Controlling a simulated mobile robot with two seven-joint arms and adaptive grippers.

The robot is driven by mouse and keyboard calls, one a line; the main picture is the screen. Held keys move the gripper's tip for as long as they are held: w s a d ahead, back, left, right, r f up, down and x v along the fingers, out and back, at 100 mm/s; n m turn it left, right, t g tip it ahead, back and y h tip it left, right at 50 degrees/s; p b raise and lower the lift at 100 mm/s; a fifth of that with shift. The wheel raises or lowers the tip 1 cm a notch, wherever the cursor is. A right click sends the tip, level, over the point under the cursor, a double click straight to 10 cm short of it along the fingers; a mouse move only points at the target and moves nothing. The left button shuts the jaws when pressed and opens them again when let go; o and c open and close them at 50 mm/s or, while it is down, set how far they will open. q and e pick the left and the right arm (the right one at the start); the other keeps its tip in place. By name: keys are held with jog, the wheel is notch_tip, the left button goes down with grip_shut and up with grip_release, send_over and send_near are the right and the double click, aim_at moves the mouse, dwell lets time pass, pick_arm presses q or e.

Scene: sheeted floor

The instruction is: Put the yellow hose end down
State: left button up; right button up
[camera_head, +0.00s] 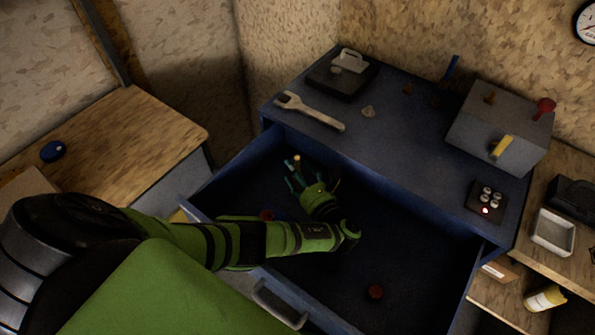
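A small yellow-tipped piece (297,160), which looks like the yellow hose end, is inside the open blue drawer (420,262), near its back left. My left gripper (312,179) reaches into the drawer from the left, just in front of this piece. Its teal fingers look spread apart, with the piece beyond their tips and no clear grip on it. Whether the piece touches the drawer floor is hard to tell in the shadow. My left arm hides part of the drawer's left side and front. My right gripper is out of view.
The blue cabinet top holds a wrench (308,110), a dark case (341,75), a grey box (495,125) with a yellow handle (501,147), and a small button panel (486,202). The drawer's right half is mostly clear.

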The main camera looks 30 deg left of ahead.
pick_arm(q)
jog(key=shift+r, duration=0.2)
jog(key=shift+r+p, duration=0.5)
jog(key=shift+p, duration=0.15)
jog(key=v, duration=1.2)
jog(key=shift+p, duration=0.35)
